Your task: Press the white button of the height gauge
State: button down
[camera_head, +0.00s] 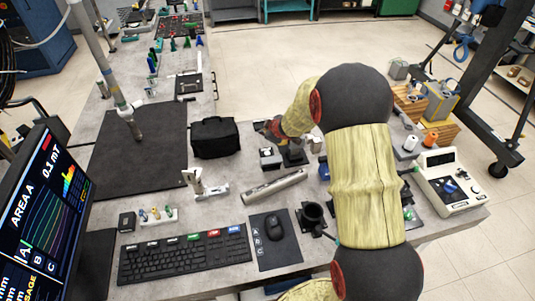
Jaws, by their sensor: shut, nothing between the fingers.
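My arm, in yellowish covers with black joints, reaches across the right half of the table. My gripper (266,131) is small and dark at its end, behind a small black block with a pale top (270,157). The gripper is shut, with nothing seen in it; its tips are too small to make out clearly. No part is clearly marked as the height gauge. The small block is one candidate; a white upright piece on a pale base (206,189) is another. I cannot tell whether the gripper touches anything, and I cannot make out the white button.
A black bag (214,138), a metal cylinder (274,187), a keyboard (185,256) and a mouse (278,223) lie on the grey table. A white instrument with a display (449,182) stands at the right edge. A monitor (40,215) is at left. A dark mat (135,160) has free room.

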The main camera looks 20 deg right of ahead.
aim_at(266, 154)
notch_tip(266, 154, down, 8)
jog(key=b, duration=0.8)
jog(key=shift+f, duration=0.3)
dwell(0.9)
jog(key=shift+f+b, duration=0.3)
jog(key=shift+f, duration=0.1)
